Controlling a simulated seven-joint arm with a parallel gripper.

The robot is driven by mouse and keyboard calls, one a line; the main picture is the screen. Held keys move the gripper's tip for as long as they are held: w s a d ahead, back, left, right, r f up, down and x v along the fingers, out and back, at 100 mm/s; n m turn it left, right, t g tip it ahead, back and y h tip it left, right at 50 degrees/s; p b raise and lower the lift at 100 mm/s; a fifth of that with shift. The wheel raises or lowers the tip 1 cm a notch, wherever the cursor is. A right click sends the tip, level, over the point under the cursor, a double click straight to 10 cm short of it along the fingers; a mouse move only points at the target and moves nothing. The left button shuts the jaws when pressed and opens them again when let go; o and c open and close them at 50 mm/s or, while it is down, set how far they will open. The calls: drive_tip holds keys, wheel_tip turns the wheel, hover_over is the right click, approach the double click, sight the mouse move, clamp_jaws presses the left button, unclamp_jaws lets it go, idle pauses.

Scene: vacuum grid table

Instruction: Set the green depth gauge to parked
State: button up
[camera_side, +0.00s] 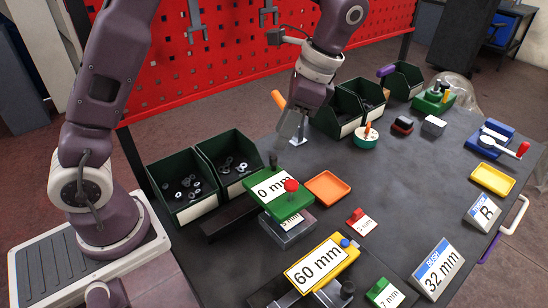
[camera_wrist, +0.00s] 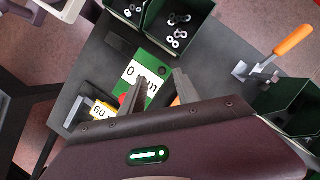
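The green gauge (camera_side: 280,193) is a flat green block with a "0 mm" label, a red knob (camera_side: 291,185) and a dark upright post. It sits over a clear block and a dark rail at the table's front middle. In the wrist view the green gauge (camera_wrist: 146,68) lies beyond my fingers, its lower part partly hidden by the left finger. My gripper (camera_side: 291,123) is above the table, behind and to the right of the gauge, apart from it.
A yellow gauge (camera_side: 318,263) marked "60 mm" stands in front of the green one. An orange tray (camera_side: 327,187) lies just right of it. Green bins (camera_side: 184,187) of hardware line the back. An orange-handled tool (camera_wrist: 290,42) stands near my gripper. Free table lies right of centre.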

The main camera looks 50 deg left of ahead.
sight(274, 156)
drive_tip(key=x, duration=0.8)
drive_tip(key=shift+w+d+f, duration=0.1)
drive_tip(key=shift+w+d, duration=0.05)
drive_tip(key=shift+w, duration=0.2)
clamp_jaws()
idle(0.9)
